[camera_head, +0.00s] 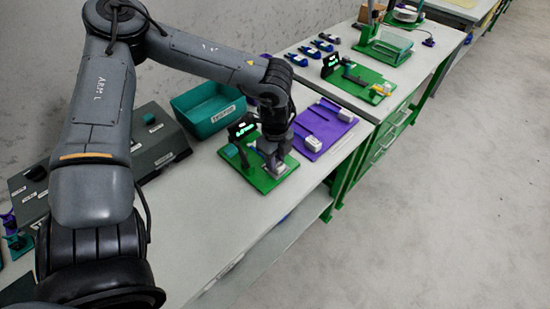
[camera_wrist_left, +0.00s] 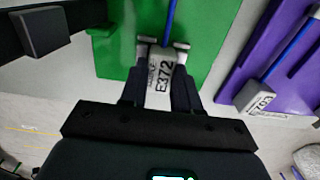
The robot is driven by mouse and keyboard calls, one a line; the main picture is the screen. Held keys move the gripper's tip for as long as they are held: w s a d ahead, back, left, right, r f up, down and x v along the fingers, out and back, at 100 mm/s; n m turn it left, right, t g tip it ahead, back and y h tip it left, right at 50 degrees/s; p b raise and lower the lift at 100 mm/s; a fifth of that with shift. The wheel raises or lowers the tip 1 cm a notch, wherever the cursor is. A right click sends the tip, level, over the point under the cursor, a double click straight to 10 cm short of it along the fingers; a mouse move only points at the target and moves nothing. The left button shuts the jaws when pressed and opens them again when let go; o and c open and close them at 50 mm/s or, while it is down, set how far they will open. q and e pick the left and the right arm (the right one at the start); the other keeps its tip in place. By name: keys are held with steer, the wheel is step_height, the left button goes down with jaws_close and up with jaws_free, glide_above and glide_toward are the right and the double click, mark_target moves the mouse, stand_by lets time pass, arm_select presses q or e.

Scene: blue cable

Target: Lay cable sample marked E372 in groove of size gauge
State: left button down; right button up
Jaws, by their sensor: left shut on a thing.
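The cable sample marked E372 (camera_wrist_left: 163,72) shows in the left wrist view as a pale tagged block with a blue cable (camera_wrist_left: 169,22) running away from it. My left gripper (camera_wrist_left: 163,45) is shut on this block, one finger on each side. In the head view my left gripper (camera_head: 270,158) points down over a green board (camera_head: 262,185) with a small lit display (camera_head: 242,128), which looks like the size gauge. The green board (camera_wrist_left: 215,55) lies beneath the cable in the wrist view. I cannot make out the groove or whether the cable touches it. My right gripper is not in view.
A purple board (camera_head: 318,116) with other cable samples lies right of the green board; one white block (camera_wrist_left: 258,97) on it is tagged. A teal bin (camera_head: 208,106) stands behind left. Another green board (camera_head: 362,82) stands further along the bench. The front bench surface is clear.

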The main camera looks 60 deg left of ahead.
arm_select(q)
steer(key=c, duration=0.7)
jaws_free()
steer(key=shift+c, duration=0.2)
steer(key=shift+r+p, duration=2.9)
steer(key=shift+r, duration=1.1)
